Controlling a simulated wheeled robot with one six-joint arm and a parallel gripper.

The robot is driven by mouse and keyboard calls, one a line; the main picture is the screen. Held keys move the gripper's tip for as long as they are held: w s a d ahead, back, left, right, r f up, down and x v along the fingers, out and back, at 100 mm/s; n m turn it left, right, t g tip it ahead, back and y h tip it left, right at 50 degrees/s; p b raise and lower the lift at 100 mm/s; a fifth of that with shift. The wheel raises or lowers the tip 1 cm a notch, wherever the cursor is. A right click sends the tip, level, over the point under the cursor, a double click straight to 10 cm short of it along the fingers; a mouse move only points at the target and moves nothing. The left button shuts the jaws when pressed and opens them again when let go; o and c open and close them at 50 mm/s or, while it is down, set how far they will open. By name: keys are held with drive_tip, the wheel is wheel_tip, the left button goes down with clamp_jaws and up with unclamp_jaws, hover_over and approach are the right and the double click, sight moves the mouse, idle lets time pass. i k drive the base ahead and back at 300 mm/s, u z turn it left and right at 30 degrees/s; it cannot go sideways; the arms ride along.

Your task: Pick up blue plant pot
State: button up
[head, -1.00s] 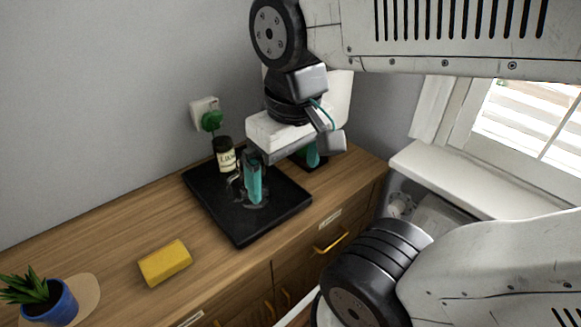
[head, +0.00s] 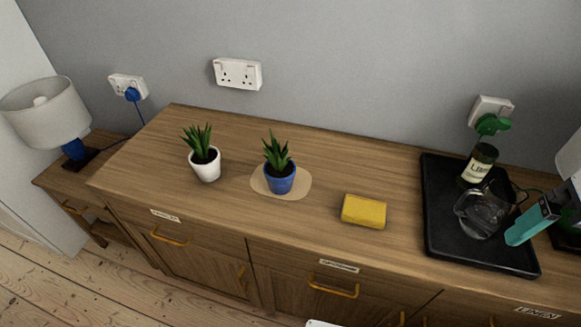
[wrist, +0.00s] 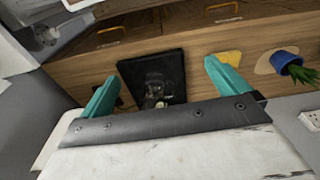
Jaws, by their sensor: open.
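The blue plant pot (head: 280,180) holds a spiky green plant and stands upright on a tan round mat (head: 301,187) on the wooden sideboard. It also shows in the wrist view (wrist: 283,61) at the right, beyond my right finger and apart from it. My gripper (wrist: 166,88) is open and empty, its teal fingers spread wide over the black tray area. In the head view only one teal finger shows clearly, at the right edge near the glass jug.
A white plant pot (head: 206,168) stands left of the blue one. A yellow block (head: 364,211) lies to its right. A black tray (head: 440,236) holds a glass jug (head: 481,214) and a labelled jar (head: 478,166). A lamp (head: 46,112) stands far left.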

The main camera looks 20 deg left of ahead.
sight(278, 169)
drive_tip(key=z, duration=2.75)
drive_tip(key=k, duration=2.3)
drive_tip(key=u, duration=2.6)
